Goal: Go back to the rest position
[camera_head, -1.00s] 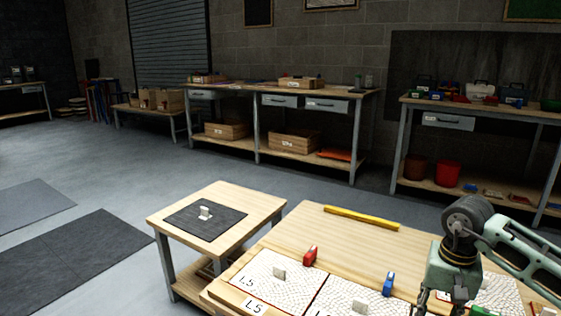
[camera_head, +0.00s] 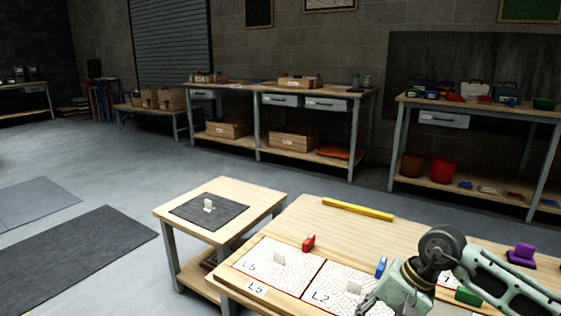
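My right arm comes in from the right, and its pale green gripper (camera_head: 385,299) hangs over the front of the mosaic table at the bottom edge. Its fingertips cannot be made out, so I cannot tell if it is open or shut. My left gripper is not in view. White mosaic panels lie on the wooden table, one marked L5 (camera_head: 258,272) and one marked L2 (camera_head: 333,289). Each has a small pale upright piece on it.
A red block (camera_head: 309,242), a blue block (camera_head: 381,266), a yellow bar (camera_head: 358,209), a green block (camera_head: 468,296) and a purple object (camera_head: 522,254) are on the table. A small side table (camera_head: 262,195) with a dark mat stands left. Open floor lies beyond.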

